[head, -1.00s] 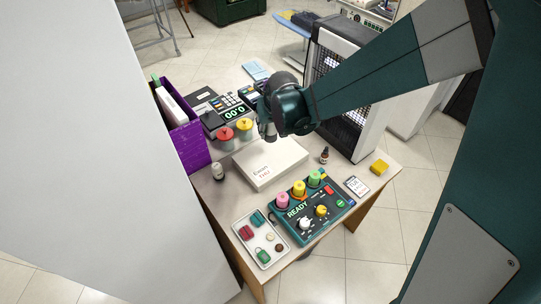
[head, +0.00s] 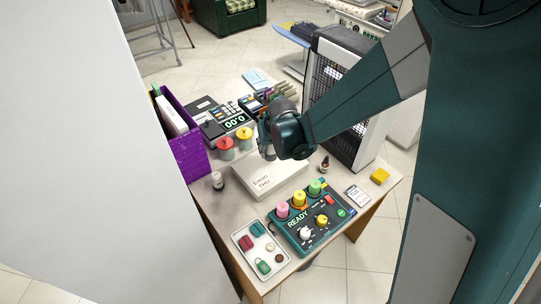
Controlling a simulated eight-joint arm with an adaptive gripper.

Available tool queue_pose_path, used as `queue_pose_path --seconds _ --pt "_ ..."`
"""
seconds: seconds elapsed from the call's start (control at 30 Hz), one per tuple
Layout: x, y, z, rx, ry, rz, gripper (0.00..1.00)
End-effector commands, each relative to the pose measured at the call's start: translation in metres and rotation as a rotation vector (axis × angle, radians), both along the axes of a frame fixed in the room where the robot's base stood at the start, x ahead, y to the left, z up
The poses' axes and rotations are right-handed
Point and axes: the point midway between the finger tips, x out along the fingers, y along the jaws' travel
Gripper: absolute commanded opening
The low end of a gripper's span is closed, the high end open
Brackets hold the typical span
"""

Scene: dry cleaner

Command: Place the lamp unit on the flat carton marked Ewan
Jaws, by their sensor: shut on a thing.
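The flat carton marked Ewan (head: 283,181) is a white box lying closed on the desk, with its label facing up at the left front. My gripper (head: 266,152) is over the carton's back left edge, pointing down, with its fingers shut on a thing. The fingers and wrist hide what they hold, so I cannot make out its shape or whether it touches the carton. I cannot tell for sure which thing is the lamp unit. A dark console (head: 318,228) reading READY, with pink, yellow and green cylinders on it, stands in front of the carton.
Red and yellow round-topped things (head: 226,148) stand behind the carton, near a timer (head: 234,122). A purple file box (head: 188,155) is at left. A small bottle (head: 324,164) stands right of the carton, before a grilled unit (head: 345,140). A tray (head: 240,240) lies in front.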

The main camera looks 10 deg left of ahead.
Motion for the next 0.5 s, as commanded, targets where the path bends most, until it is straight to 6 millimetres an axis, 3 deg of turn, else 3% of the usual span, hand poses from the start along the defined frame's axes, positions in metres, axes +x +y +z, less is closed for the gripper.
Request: queue_pose_path --seconds 0.33,0.5 --pt "0.000 0.000 -0.001 0.000 0.000 0.000 0.18" --pt "0.000 0.000 -0.011 0.000 0.000 0.000 0.18"
